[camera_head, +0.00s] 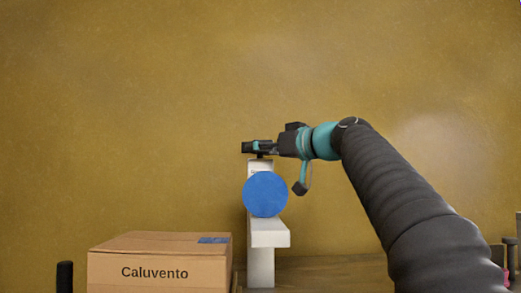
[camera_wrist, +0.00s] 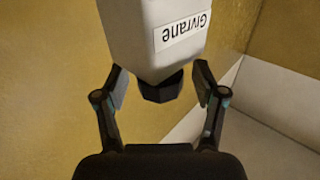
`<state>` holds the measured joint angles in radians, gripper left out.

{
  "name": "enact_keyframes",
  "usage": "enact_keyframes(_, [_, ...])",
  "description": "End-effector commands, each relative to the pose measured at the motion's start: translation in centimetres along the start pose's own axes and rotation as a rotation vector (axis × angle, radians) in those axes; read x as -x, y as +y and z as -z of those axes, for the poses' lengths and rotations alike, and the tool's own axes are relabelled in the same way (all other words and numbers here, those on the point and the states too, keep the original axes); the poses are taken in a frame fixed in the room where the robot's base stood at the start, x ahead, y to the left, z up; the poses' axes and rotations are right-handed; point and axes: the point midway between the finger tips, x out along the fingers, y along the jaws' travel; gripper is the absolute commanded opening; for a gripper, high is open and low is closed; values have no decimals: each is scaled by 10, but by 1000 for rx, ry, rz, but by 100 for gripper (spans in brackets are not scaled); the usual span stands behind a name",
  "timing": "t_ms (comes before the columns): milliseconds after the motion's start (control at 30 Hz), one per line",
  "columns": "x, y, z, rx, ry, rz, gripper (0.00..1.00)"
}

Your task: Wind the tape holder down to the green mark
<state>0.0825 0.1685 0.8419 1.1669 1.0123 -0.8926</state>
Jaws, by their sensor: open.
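My gripper (camera_head: 250,147) is at the top of the stand. Its open fingers (camera_wrist: 160,84) are on either side of the knob, with a visible gap at each side. I see no green mark.
A brown carton (camera_head: 155,271) marked "Caluvento" stands left of the stand. A dark post (camera_head: 65,277) is at the far left, and small dark and pink items (camera_head: 510,262) are at the right edge.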

Motion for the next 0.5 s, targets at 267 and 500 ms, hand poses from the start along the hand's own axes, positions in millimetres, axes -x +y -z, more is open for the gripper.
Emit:
enact_keyframes(267, [42, 1, 1, 0, 1, -6, 70])
enact_keyframes(500, [89, 0, 0, 1, 1, -5, 70])
